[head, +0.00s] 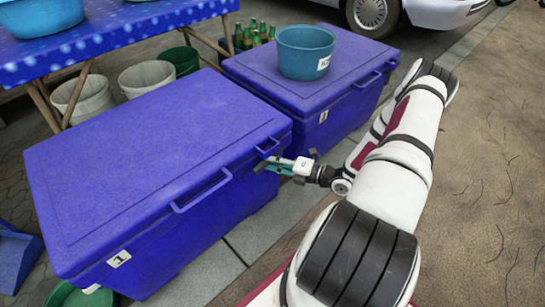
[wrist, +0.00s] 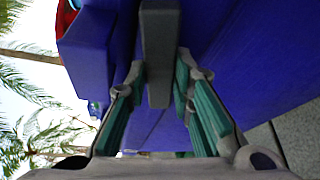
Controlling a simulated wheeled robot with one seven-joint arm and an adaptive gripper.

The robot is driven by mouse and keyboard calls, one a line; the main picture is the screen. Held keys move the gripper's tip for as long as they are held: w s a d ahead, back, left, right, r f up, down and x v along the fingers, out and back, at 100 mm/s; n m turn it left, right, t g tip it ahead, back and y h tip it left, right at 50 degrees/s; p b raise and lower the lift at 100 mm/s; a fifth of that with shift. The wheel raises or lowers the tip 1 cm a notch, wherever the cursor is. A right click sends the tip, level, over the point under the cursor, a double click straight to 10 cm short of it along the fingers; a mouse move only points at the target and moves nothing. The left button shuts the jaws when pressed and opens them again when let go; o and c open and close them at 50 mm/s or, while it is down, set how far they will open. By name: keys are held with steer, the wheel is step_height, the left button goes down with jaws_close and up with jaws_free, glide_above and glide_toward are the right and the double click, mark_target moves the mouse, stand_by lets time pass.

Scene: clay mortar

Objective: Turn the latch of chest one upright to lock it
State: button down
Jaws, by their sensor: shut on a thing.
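Chest one (head: 150,160) is the large closed blue chest in the head view, with a "1" label (head: 118,259) on its front. My gripper (head: 272,164) reaches its front wall near the right end, below the lid edge. In the wrist view a dark grey bar, the latch (wrist: 159,45), lies between the green-padded fingers of my gripper (wrist: 161,85), which are shut on it. The latch runs parallel to the lid edge (wrist: 85,50), so it looks roughly level, not upright. In the head view my gripper hides the latch.
A second blue chest (head: 345,100) stands behind, with a teal bucket (head: 304,52) on its lid. A blue-clothed table (head: 120,35), buckets (head: 147,77) and green bottles (head: 250,36) are behind the chests. Open pavement (head: 490,180) lies to the right.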

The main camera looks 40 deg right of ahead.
steer(key=shift+a+r+n+g+h+p, duration=0.1)
steer(key=shift+n+g+h+p, duration=0.25)
steer(key=shift+n+h+p, duration=1.25)
steer(key=shift+a+r+n+g+h+p, duration=0.1)
steer(key=shift+n+g+h+p, duration=0.4)
steer(key=shift+n+p, duration=2.1)
steer(key=shift+a+n+g+h+p, duration=0.1)
steer(key=shift+n+g+h+p, duration=0.15)
steer(key=shift+n+h+p, duration=1.8)
steer(key=shift+m+y+p, duration=0.65)
steer(key=shift+y+p, duration=0.15)
steer(key=shift+y, duration=0.05)
steer(key=c, duration=1.4)
jaws_free()
